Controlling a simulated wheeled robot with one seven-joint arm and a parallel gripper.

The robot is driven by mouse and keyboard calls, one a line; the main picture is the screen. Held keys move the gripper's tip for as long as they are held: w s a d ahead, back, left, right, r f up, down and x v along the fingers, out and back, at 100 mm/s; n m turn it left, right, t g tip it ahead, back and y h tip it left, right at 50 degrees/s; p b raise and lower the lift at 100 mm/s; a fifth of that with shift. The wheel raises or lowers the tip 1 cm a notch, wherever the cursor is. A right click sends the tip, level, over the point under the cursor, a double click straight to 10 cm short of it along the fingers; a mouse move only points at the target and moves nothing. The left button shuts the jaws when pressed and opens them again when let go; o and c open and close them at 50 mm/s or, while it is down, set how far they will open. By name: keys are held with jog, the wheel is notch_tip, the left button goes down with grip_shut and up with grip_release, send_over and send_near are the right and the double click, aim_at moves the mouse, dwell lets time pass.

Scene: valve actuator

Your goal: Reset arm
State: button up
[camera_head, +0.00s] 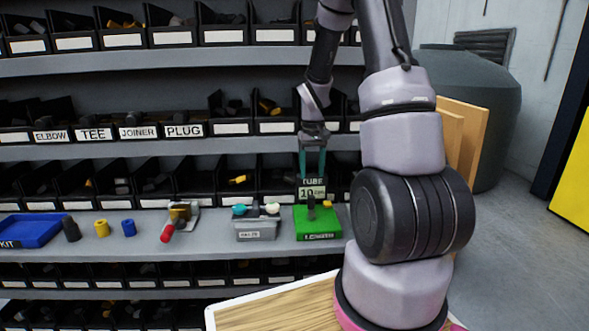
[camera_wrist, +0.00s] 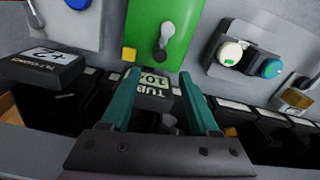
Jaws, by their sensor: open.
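My gripper (camera_head: 312,158) has teal fingers and is raised in front of the shelf rack. In the wrist view my gripper (camera_wrist: 162,88) is open, with its two fingers apart and nothing held between them. A black label block reading "TUBE 10" (camera_head: 313,188) lies beyond the fingertips; it also shows in the wrist view (camera_wrist: 155,92). I cannot tell whether the fingers touch it. The green station (camera_head: 318,228), with a small grey lever and a yellow button, sits on the shelf below my gripper and shows in the wrist view (camera_wrist: 170,12).
A grey box with round teal and white knobs (camera_head: 256,222) stands left of the green station. A red-handled tool (camera_head: 178,220), several small cylinders and a blue tray (camera_head: 30,230) sit farther left. Bins fill the shelves. A wooden table top (camera_head: 275,307) is at the bottom.

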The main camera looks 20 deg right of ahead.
jog(key=s+a+r+m+t, duration=0.1)
jog(key=s+a+r+t, duration=0.2)
jog(key=r, duration=0.6)
jog(key=s+a+r, duration=0.2)
jog(key=s+r, duration=0.2)
jog(key=r, duration=0.5)
jog(key=s+a+r+m+t+y, duration=0.1)
jog(key=s+a+r+t, duration=0.1)
jog(key=s+r, duration=0.3)
jog(key=s+a+r+m+t+y, duration=0.1)
jog(key=s+a+r, duration=0.3)
jog(key=s, duration=0.6)
jog(key=shift+r+t, duration=0.35)
jog(key=shift+t, duration=0.25)
